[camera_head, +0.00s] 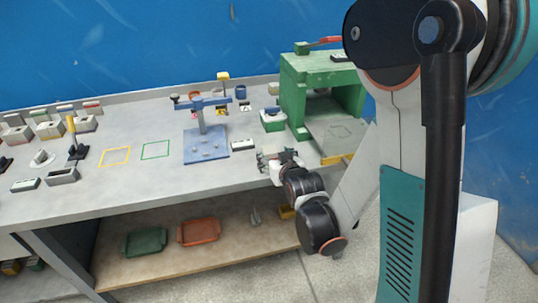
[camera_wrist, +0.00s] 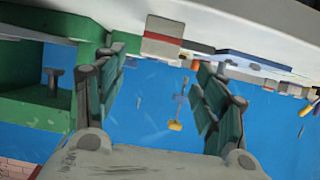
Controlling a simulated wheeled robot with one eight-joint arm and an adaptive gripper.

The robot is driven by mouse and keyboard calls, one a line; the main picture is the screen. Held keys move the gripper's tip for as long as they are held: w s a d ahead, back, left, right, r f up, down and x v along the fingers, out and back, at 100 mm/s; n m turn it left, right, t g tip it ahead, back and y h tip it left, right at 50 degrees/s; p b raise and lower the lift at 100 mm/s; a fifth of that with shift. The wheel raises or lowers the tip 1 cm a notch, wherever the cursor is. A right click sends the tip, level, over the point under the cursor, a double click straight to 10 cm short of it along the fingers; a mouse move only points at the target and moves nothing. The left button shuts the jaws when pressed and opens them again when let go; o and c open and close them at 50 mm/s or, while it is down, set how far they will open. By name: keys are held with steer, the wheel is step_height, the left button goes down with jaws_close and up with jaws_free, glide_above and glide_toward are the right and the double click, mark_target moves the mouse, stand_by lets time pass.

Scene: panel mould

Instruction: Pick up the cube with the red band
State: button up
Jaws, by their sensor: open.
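The cube with the red band (camera_wrist: 162,40) is pale beige with a red stripe across it. In the wrist view it sits at the top, on the grey table surface, which appears upside down there. It lies beyond the fingertips, between and apart from them. My gripper (camera_wrist: 160,66) is open, with its two green-padded fingers spread wide and nothing between them. In the head view my gripper (camera_head: 268,160) is low at the table's front edge, right of the blue stand.
Yellow (camera_head: 115,156) and green (camera_head: 155,150) outlined squares lie on bare table. Trays sit on the shelf below.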

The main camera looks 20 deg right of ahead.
mark_target(270, 150)
steer(key=x, duration=0.2)
steer(key=shift+w+f, duration=0.2)
steer(key=shift+w, duration=0.15)
steer(key=shift+b+x, duration=1.1)
steer(key=shift+x, duration=1.6)
steer(key=shift+d+r, duration=0.15)
steer(key=c, duration=1.2)
